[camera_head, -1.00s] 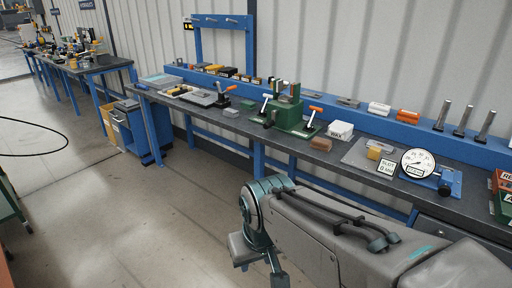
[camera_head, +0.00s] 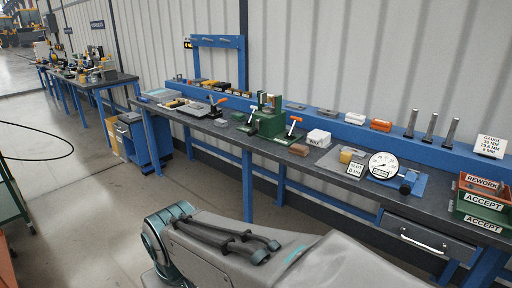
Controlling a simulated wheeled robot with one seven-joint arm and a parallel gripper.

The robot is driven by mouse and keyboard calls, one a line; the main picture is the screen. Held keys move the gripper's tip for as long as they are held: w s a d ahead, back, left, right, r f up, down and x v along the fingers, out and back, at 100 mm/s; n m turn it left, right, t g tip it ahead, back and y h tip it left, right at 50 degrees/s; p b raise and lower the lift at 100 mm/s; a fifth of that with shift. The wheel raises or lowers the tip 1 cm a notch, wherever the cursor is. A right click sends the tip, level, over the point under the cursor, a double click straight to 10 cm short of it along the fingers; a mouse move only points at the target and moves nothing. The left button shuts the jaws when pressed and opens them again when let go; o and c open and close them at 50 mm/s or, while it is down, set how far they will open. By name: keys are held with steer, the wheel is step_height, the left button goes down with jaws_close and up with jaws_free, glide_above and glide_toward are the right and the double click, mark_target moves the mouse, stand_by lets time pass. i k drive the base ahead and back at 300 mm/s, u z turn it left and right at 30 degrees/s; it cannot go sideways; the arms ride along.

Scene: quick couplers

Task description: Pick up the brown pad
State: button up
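My arm crosses the bottom of the view, below and in front of the bench, well apart from the pad. My gripper is out of the picture, so its fingers do not show.
The floor (camera_head: 85,215) at left is open.

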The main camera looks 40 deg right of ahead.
mark_target(295, 149)
steer(key=z, duration=0.2)
steer(key=i, duration=1.5)
steer(key=z, duration=1)
steer(key=i, duration=1.2)
steer(key=z, duration=1.55)
steer(key=i, duration=0.6)
steer(key=z, duration=0.6)
